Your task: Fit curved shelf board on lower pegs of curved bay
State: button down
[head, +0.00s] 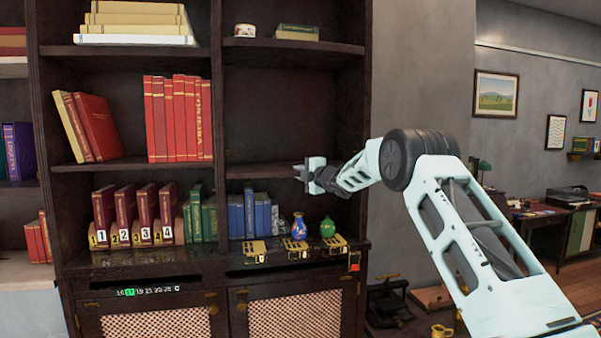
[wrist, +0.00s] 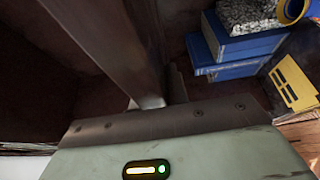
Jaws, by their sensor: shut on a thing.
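The dark wooden shelf board (head: 262,171) lies roughly level across the right-hand bay of the bookcase, above the blue books. My gripper (head: 301,172) reaches in from the right and is shut on the board near its front edge. In the wrist view a dark brown board (wrist: 115,50) runs away from the gripper body, close up. The fingertips are not clear there. The pegs are not visible, so I cannot tell whether the board rests on them.
Below the board stand blue books (head: 250,215), a blue vase (head: 299,227) and a green vase (head: 327,228), with brass stands (head: 297,248) in front. The bookcase's right side panel (head: 357,120) is close to my arm.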

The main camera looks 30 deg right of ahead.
jog(key=shift+w+d+r+p, duration=0.15)
jog(key=shift+w+r+p, duration=0.2)
jog(key=shift+w+p, duration=0.25)
jog(key=c, duration=1.3)
grip_release()
jog(key=shift+s, duration=0.1)
jog(key=shift+f, duration=0.45)
jog(key=s+b, duration=0.3)
jog(key=s, duration=0.2)
jog(key=s+d+b, duration=0.1)
jog(key=s+b, duration=0.2)
jog(key=s, duration=0.3)
jog(key=s+d+b, duration=0.1)
jog(key=s+b, duration=0.3)
jog(key=s, duration=0.2)
jog(key=shift+s+d+r, duration=0.1)
jog(key=shift+d+r, duration=0.05)
jog(key=shift+r, duration=0.1)
